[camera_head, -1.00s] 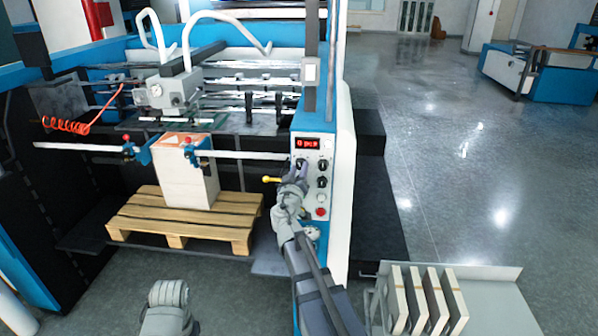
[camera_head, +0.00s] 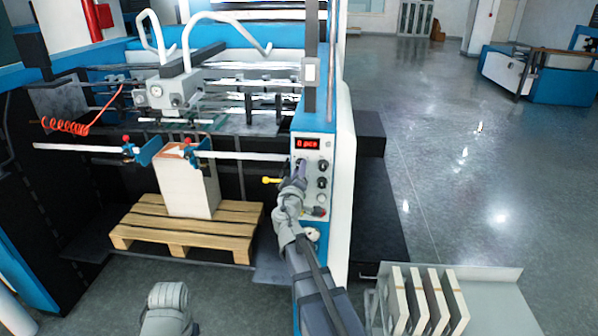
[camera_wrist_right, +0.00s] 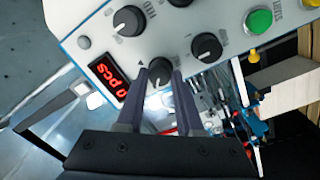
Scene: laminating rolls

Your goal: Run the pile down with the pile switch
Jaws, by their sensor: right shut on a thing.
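The pile is a tall white stack (camera_head: 188,190) with an orange-brown top, standing on a wooden pallet (camera_head: 185,238) inside the machine. The control panel (camera_head: 312,190) carries a red display and several knobs and buttons. My right gripper (camera_head: 301,166) is at the panel's upper left knob. In the right wrist view its two fingers (camera_wrist_right: 158,80) are shut on a black rotary knob (camera_wrist_right: 160,68) beside the display; its label is not readable. A grey part of my left arm shows at the bottom of the head view; its fingers do not show.
Side guides with blue clamps (camera_head: 140,152) sit by the pile's top. Other black knobs (camera_wrist_right: 206,46) and a green button (camera_wrist_right: 259,20) are close to my fingers. A rack with upright boards (camera_head: 425,300) stands at lower right.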

